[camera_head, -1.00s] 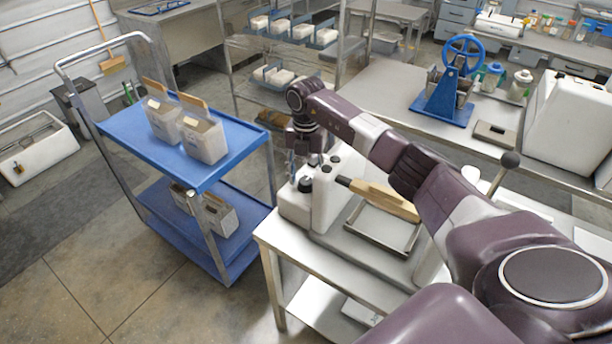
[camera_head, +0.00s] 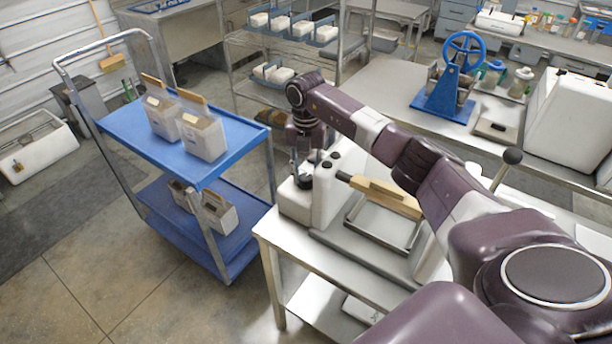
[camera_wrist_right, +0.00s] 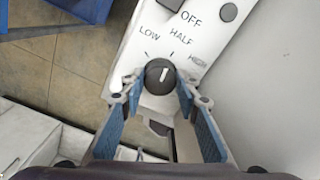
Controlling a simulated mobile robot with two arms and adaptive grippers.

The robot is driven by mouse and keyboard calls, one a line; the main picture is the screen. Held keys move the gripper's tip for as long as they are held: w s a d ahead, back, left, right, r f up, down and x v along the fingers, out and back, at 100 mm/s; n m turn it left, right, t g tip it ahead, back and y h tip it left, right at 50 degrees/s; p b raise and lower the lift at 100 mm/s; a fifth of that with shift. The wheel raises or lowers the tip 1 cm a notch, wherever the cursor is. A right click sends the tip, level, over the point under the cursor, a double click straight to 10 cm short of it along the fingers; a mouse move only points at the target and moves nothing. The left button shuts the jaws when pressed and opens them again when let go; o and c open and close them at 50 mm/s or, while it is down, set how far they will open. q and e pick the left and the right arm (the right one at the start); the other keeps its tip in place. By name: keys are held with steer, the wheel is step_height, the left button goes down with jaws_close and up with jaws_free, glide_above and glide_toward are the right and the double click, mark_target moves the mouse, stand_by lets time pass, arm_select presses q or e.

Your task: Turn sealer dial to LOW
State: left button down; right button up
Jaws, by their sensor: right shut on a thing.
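The sealer (camera_head: 334,195) is a white machine on the metal table, with a wooden-handled bar beside it. In the right wrist view its panel (camera_wrist_right: 135,48) shows LOW, HALF, HIGH and OFF labels. The black dial (camera_wrist_right: 158,76) has a white pointer line that points up and slightly right, close to the HALF mark. My right gripper (camera_wrist_right: 158,84) has its blue-padded fingers on either side of the dial and is shut on it. In the head view the dial (camera_head: 304,182) is small under my right gripper (camera_head: 303,172). My left gripper is out of view.
A blue cart (camera_head: 240,150) with boxed bags stands left of the sealer table (camera_head: 330,262). A blue hand-wheel press (camera_head: 447,100) and a white box (camera_head: 565,125) stand on the bench behind. A grey button (camera_wrist_right: 228,12) sits right of OFF.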

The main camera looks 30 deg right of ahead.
mark_target(306, 177)
steer(key=n+b, duration=0.3)
steer(key=n, duration=0.2)
steer(key=shift+f, duration=0.1)
steer(key=n+b, duration=0.2)
steer(key=n, duration=0.3)
steer(key=shift+n, duration=0.4)
steer(key=o, duration=1.2)
steer(key=shift+c, duration=0.2)
steer(key=shift+r, duration=0.2)
step_height(306, 177, up, 12)
steer(key=shift+f, duration=0.1)
